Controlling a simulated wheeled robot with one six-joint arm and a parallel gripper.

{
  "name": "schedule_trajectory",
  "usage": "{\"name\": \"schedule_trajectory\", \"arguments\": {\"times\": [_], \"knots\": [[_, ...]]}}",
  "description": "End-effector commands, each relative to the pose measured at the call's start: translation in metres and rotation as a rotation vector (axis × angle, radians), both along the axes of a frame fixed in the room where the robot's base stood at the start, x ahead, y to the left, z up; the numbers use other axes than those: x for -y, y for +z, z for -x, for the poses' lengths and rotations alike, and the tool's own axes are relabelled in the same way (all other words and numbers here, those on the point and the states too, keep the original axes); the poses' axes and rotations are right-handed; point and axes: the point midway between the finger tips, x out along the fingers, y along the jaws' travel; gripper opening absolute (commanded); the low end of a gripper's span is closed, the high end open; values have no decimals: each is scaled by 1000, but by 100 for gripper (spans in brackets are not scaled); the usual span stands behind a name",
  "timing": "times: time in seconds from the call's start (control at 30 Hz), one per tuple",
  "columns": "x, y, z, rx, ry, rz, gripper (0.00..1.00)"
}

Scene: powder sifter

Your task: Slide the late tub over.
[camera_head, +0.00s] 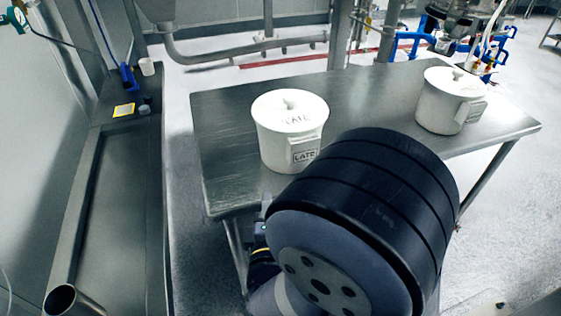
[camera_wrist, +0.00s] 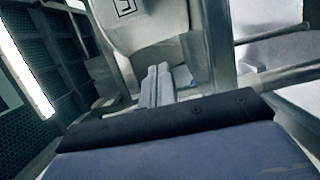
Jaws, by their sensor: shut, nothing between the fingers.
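A white lidded tub (camera_head: 290,140) with a LATE label stands upright on the steel table (camera_head: 225,180), near its left front. My large dark arm link covers the table front to its right and hides my gripper in the head view. In the wrist view my gripper (camera_wrist: 158,70) is shut and empty, its fingers together. A white tub (camera_wrist: 150,28) with part of a label fills the top there, just beyond the fingertips. I cannot tell whether they touch it.
A second white lidded tub (camera_head: 449,100) stands toward the table's right end; its label is too small to read. Bare steel lies between the two tubs and behind them. A ledge at the left holds a small white cup (camera_head: 147,67) and a yellow-edged card (camera_head: 124,110).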

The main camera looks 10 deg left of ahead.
Motion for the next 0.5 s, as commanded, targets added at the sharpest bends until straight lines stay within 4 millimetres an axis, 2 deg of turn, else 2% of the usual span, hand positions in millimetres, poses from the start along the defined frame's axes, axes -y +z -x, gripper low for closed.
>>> {"name": "schedule_trajectory", "arguments": {"times": [0.43,0.5], "knots": [[-23,1,-86,0,-6,-1,0],[-17,1,-94,-2,-6,2,0]]}}
